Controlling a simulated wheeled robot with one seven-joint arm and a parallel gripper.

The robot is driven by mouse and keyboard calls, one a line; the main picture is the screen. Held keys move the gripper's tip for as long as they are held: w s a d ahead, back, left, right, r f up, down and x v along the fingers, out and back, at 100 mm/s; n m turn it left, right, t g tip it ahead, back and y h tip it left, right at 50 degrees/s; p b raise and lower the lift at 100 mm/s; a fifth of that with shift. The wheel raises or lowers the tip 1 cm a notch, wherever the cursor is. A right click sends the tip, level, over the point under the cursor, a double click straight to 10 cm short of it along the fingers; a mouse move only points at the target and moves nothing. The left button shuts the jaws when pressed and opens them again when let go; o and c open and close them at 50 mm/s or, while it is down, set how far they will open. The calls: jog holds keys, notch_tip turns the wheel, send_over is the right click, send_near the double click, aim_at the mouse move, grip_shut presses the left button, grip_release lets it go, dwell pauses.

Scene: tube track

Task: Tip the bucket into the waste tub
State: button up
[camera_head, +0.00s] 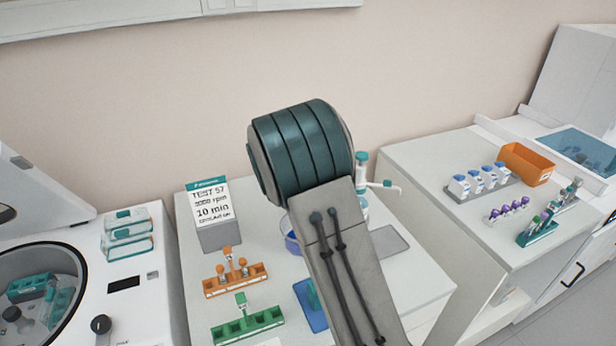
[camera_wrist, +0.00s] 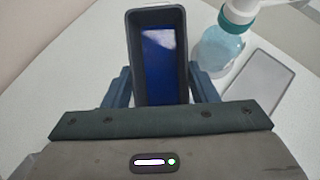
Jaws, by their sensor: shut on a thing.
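My gripper (camera_wrist: 160,88) is shut on a dark grey rectangular bucket (camera_wrist: 155,18) in the wrist view, with one finger on each side of it. The bucket's open top faces the wrist camera, and its inside looks deep blue with a pale glint. I cannot tell what the blue is. In the head view my arm hides the bucket and the fingers. A round blue tub (camera_head: 291,242) shows there in part, just left of my arm on the middle bench. I cannot tell for sure that it is the waste tub.
A teal-capped wash bottle (camera_wrist: 222,45) and a flat grey pad (camera_wrist: 258,80) are right of the bucket. Orange (camera_head: 235,280) and green (camera_head: 246,323) racks and a sign (camera_head: 209,205) stand left. An open centrifuge (camera_head: 40,290) is farther left. An orange bin (camera_head: 527,163) is on the right bench.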

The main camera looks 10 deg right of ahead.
jog(key=shift+w+d+r+p, duration=0.1)
jog(key=shift+r+p, duration=0.15)
jog(key=shift+p, duration=0.05)
jog(key=shift+f+g+b, duration=0.3)
jog(key=shift+b, duration=0.05)
jog(key=shift+g+y, duration=0.3)
jog(key=shift+y, duration=0.1)
jog(key=shift+w, duration=0.1)
jog(key=shift+w+d+f+g+y, duration=0.1)
jog(key=shift+w+d+g+y, duration=0.05)
jog(key=shift+g+y, duration=0.45)
jog(key=shift+w+d+g+y, duration=0.15)
jog(key=shift+g+y, duration=0.25)
jog(key=shift+g, duration=0.4)
jog(key=shift+g, duration=0.3)
jog(key=shift+a+f, duration=0.1)
